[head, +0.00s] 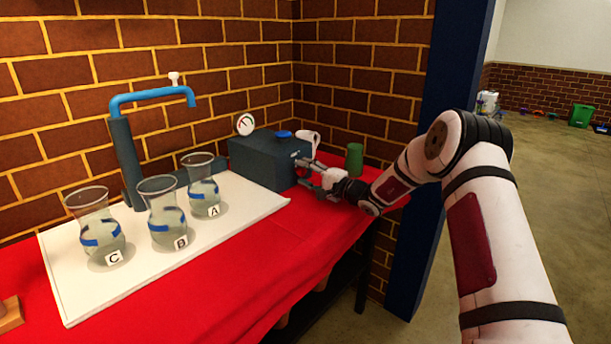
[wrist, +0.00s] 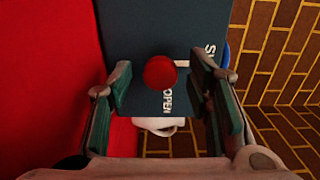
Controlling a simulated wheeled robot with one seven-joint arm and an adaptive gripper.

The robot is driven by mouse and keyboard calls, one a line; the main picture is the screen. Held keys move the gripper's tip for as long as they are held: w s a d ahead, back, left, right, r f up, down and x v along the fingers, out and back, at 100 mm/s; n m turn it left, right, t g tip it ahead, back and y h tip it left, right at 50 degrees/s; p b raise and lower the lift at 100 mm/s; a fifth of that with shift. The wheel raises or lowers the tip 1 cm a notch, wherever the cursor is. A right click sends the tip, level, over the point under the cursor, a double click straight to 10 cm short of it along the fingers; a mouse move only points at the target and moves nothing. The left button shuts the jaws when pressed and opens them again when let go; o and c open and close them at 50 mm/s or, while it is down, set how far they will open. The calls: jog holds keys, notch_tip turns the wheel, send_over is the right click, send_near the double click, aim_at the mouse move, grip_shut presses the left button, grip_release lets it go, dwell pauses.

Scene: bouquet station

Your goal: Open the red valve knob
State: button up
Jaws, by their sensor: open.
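The red valve knob (wrist: 160,71) is a small round knob on the face of a dark blue-grey box (wrist: 128,25), with white lettering "OPEN" beside it. My gripper (wrist: 165,85) is open, with one finger on each side of the knob in the wrist view and gaps between the fingers and the knob. In the head view the box (head: 262,160) stands at the far end of the red table, and my gripper (head: 303,172) is at its right side. The knob cannot be made out in the head view.
A white board (head: 75,290) holds glass vases C (head: 97,235), B (head: 165,222) and A (head: 203,193). A blue tap (head: 150,97) rises behind them. A gauge (head: 245,124) and a green cup (head: 355,160) are near the box. Brick walls close off the back.

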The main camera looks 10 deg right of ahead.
grip_shut()
jog(key=shift+m, duration=0.4)
jog(key=m, duration=0.3)
jog(key=m+p, duration=0.1)
jog(key=m, duration=0.3)
jog(key=m+p, duration=0.2)
jog(key=m, duration=0.3)
jog(key=m+p, duration=0.2)
jog(key=m, duration=0.2)
jog(key=shift+m, duration=0.4)
jog(key=shift+f+m, duration=0.1)
jog(key=shift+m, duration=0.2)
